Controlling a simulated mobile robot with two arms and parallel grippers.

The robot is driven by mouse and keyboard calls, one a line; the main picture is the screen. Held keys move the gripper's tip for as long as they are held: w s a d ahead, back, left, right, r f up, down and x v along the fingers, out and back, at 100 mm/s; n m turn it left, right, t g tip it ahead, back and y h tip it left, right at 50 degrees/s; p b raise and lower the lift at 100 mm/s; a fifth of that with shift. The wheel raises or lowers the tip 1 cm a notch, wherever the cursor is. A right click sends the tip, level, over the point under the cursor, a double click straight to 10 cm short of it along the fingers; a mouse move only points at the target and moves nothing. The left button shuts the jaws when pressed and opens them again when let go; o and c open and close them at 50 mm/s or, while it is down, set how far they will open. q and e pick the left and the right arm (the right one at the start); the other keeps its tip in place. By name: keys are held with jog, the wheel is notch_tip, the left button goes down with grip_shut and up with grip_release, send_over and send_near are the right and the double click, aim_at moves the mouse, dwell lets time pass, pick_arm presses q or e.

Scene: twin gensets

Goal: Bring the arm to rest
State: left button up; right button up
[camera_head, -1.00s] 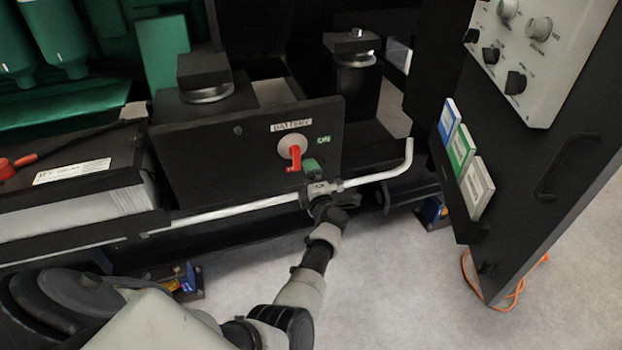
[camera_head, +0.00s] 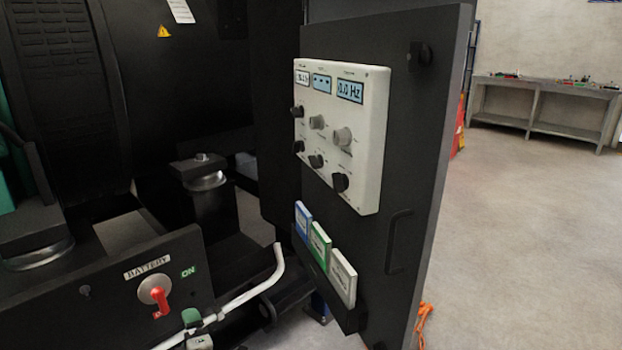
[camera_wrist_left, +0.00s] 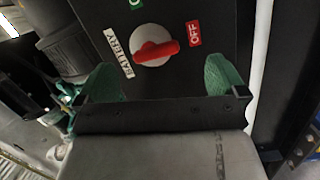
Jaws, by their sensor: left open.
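My left gripper (camera_head: 193,325) shows at the bottom edge of the head view, just below and right of the battery switch. Only its green fingertip and part of its body show there. In the left wrist view the two green fingers (camera_wrist_left: 165,82) are wide apart with nothing between them. The battery switch (camera_head: 155,290), a white disc with a red handle, is on a black panel (camera_head: 105,285). In the left wrist view the switch (camera_wrist_left: 155,48) lies beyond the fingertips, apart from them, its handle towards the red OFF label (camera_wrist_left: 194,33). My right gripper is not in view.
A pale bent rail (camera_head: 250,292) runs beside the gripper. An open black cabinet door (camera_head: 425,130) with a control panel (camera_head: 343,125) and several booklets (camera_head: 320,246) stands to the right. A workbench (camera_head: 545,100) is far back.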

pick_arm(q)
jog(key=s+d+f+m+g+h, duration=0.3)
jog(key=s+d+f+m+h, duration=0.3)
jog(key=s+f+m, duration=0.5)
jog(key=s+d+f+m+g+h, duration=0.4)
jog(key=s+d+f+m+h, duration=0.25)
jog(key=s+f+m, duration=0.45)
jog(key=s+a+f+m+g+p, duration=0.1)
jog(key=s+g+p, duration=0.2)
jog(key=s+p, duration=0.5)
jog(key=s+a+m+g+y+p, duration=0.1)
jog(key=s+p, duration=0.6)
jog(key=s, duration=1.7)
jog(key=shift+a+f+m+g+p, duration=0.2)
jog(key=shift+f+m+g+p, duration=0.2)
jog(key=shift+m+g, duration=0.5)
jog(key=shift+s+f+y, duration=0.15)
jog(key=shift+y, duration=0.1)
jog(key=shift+c, duration=0.3)
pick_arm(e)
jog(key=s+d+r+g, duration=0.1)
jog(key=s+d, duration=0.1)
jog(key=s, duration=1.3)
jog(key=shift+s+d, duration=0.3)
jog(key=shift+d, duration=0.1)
